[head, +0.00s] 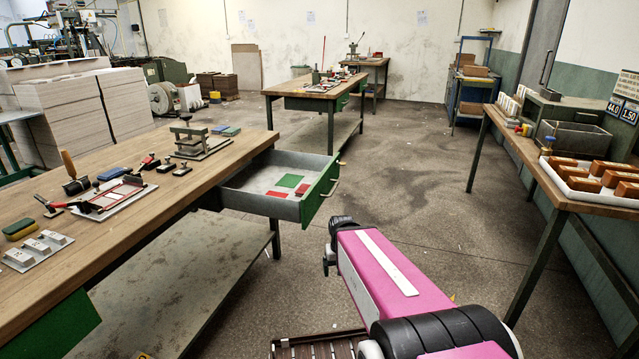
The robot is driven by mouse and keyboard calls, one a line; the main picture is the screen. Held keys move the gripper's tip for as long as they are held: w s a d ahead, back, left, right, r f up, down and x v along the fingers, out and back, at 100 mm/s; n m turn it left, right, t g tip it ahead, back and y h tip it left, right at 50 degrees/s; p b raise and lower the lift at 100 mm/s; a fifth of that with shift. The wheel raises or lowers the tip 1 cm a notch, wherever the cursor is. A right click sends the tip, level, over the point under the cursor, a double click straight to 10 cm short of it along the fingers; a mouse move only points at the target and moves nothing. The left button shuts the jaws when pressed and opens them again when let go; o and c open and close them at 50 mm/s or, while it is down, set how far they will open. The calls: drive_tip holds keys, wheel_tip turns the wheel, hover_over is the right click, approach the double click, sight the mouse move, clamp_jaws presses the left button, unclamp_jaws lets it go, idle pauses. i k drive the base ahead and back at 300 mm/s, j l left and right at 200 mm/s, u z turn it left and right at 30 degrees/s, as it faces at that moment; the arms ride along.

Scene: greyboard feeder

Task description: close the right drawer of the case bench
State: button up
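The case bench (130,225) is the long wooden-topped bench at the left. Its right drawer (262,204) is pulled well out from the bench's side, over the open floor. The drawer has a grey inside and a green front (320,190) with a pale handle (335,187). A flat green piece (289,181) and small red pieces (277,194) lie in it. Another green front (55,328) shows under the bench top at lower left and looks closed. My pink arm reaches in from the lower right, apart from the drawer in the picture. My gripper's fingers are not visible.
A lower shelf (190,270) runs under the bench. Small tools and a press (190,140) stand on its top. Another bench (318,92) stands behind, and a side table (560,195) with trays stands at right. The floor (420,180) between is clear.

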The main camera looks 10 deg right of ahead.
sight(245, 190)
drive_tip(key=i+z, duration=0.6)
drive_tip(key=i+l+u, duration=0.15)
drive_tip(key=i+l, duration=0.15)
drive_tip(key=l, duration=0.15)
drive_tip(key=l+u, duration=0.25)
drive_tip(key=u, duration=0.15)
drive_tip(key=i+l+u, duration=0.1)
drive_tip(key=l+u, duration=0.4)
drive_tip(key=u, duration=0.25)
drive_tip(key=l+u, duration=0.25)
drive_tip(key=u, duration=0.15)
drive_tip(key=l, duration=0.35)
drive_tip(key=k+l, duration=0.1)
drive_tip(key=l, duration=0.25)
drive_tip(key=i+j, duration=0.1)
drive_tip(key=j, duration=0.6)
